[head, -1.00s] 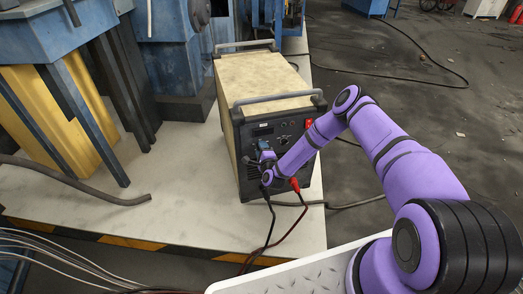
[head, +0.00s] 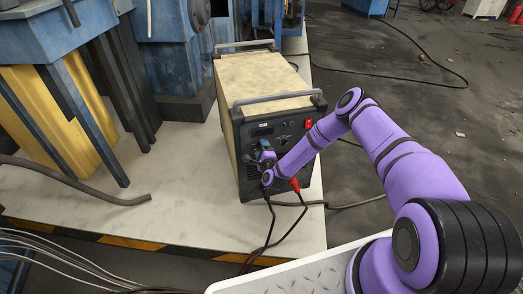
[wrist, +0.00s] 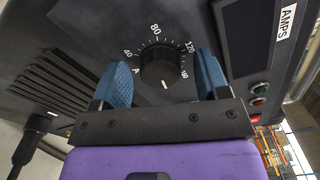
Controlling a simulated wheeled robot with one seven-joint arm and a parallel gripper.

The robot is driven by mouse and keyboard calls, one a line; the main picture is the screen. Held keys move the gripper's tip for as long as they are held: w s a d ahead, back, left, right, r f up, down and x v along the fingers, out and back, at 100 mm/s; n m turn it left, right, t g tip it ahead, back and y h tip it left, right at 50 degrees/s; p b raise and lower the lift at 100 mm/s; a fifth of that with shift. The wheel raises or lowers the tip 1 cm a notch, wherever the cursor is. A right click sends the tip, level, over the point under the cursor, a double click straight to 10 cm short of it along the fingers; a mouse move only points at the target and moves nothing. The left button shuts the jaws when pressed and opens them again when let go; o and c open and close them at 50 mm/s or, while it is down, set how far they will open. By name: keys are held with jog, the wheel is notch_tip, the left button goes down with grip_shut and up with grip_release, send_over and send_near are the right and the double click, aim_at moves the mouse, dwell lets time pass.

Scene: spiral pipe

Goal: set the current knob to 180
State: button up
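The current knob (wrist: 160,66) is a round black dial on a dark panel. A white scale around it reads 40, 80, 120 and a partly hidden number at the right, with an "A" at left. A white mark on the knob points down in the wrist view, away from the printed numbers. My gripper (wrist: 160,72) has one blue finger on each side of the knob, with visible gaps to it. In the head view my gripper (head: 266,158) is at the front of the welding machine (head: 262,82), where my wrist hides the knob.
A black cable (head: 270,222) and a red plug (head: 294,184) are below my gripper. Vent slots lie left of the knob.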

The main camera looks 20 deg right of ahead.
jog(key=shift+s, duration=0.1)
jog(key=s, duration=1)
jog(key=shift+s, duration=0.35)
